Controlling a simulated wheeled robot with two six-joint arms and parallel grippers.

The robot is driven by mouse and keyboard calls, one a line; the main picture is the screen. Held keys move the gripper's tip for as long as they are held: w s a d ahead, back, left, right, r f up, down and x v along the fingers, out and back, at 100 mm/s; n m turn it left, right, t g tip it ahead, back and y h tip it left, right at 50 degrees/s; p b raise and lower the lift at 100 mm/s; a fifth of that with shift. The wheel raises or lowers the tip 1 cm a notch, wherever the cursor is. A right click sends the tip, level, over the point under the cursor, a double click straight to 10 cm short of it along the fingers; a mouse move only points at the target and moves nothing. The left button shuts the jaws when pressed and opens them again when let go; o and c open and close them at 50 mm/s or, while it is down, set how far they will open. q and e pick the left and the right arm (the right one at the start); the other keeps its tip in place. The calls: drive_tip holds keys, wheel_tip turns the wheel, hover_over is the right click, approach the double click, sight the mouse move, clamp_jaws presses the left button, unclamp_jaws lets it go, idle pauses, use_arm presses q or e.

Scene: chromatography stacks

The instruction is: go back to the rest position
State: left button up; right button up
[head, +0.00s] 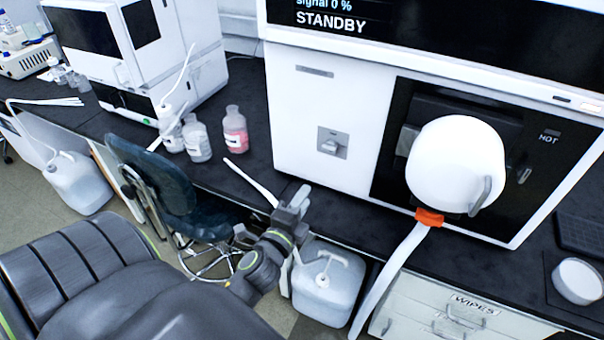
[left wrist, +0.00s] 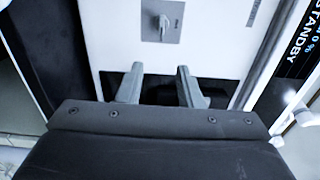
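My left gripper (head: 292,204) is at the front edge of the black bench, below the white instrument's lever. In the left wrist view its two grey fingers (left wrist: 161,88) stand apart with nothing between them, so it is open and empty. Past the fingers the wrist view shows the instrument's white front and its small grey lever (left wrist: 161,26). My right gripper is not in the frames.
The white instrument (head: 318,110) reads STANDBY and has a round white part on its dark panel. Bottles with clear (head: 196,140) and pink liquid (head: 235,130) stand on the bench. A white jug (head: 325,285), a dark chair (head: 160,190) and a WIPES drawer (head: 450,320) are below.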

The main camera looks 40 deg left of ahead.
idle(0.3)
use_arm(q)
drive_tip(key=s+f+n+g+h, duration=0.1)
drive_tip(key=s+f+n+g, duration=0.25)
drive_tip(key=f, duration=1.15)
drive_tip(key=s+f+n+g+h, duration=0.1)
drive_tip(key=s+f+n+g, duration=0.25)
drive_tip(key=f, duration=1.05)
drive_tip(key=s+f+n+g, duration=0.3)
drive_tip(key=s+f, duration=0.3)
drive_tip(key=s, duration=0.3)
drive_tip(key=s+d+f+n+g+h, duration=0.1)
drive_tip(key=s+f+n+g, duration=0.2)
drive_tip(key=s+f, duration=0.4)
drive_tip(key=s+f+n+g, duration=0.3)
drive_tip(key=s+f, duration=0.4)
drive_tip(key=s, duration=0.6)
drive_tip(key=shift+s+d+f, duration=0.2)
drive_tip(key=shift+s+d, duration=0.05)
drive_tip(key=shift+d, duration=0.15)
drive_tip(key=shift+w, duration=0.1)
